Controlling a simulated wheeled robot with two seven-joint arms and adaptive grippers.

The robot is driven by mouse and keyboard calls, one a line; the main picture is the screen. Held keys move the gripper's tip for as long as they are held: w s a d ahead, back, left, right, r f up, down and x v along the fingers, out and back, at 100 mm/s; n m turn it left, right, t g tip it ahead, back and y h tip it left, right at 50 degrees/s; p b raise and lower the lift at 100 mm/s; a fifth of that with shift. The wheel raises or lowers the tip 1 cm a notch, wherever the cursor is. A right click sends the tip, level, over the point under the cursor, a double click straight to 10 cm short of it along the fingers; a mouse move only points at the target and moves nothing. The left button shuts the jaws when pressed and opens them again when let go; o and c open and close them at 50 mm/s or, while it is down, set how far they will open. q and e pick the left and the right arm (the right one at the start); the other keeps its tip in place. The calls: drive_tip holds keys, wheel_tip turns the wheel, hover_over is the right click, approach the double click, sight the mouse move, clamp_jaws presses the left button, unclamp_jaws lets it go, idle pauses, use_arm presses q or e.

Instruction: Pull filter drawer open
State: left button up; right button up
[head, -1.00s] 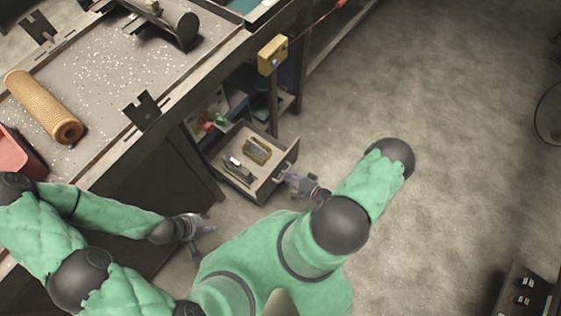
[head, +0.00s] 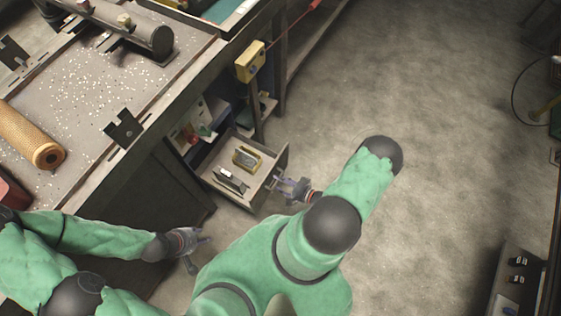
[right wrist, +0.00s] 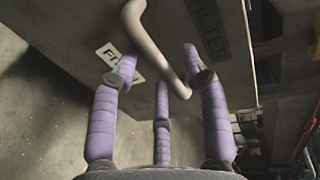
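The filter drawer (head: 214,188) stands pulled out from under the workbench, with a yellowish object (head: 246,158) and a dark item (head: 231,180) inside. In the right wrist view its grey front (right wrist: 225,75) carries FILTER lettering and a bent beige handle (right wrist: 155,45). My right gripper (head: 276,184) is at the drawer front. In the right wrist view its purple fingers (right wrist: 160,75) bend around the handle, though exact contact is unclear. My left gripper (head: 202,252) is empty, fingers spread, in front of the dark cabinet and left of the drawer.
The workbench (head: 85,95) holds an orange mesh tube (head: 30,135) and a dark cylinder (head: 135,30). A yellow box (head: 250,62) sits at the bench edge above the drawer. The floor (head: 440,130) right of my right arm is clear. A dark cart (head: 510,285) stands at the lower right.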

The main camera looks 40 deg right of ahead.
drive_tip(key=shift+s, duration=0.1)
drive_tip(key=v, duration=1.1)
drive_tip(key=shift+s, duration=0.35)
drive_tip(key=shift+d+r, duration=0.1)
drive_tip(key=shift+d, duration=0.05)
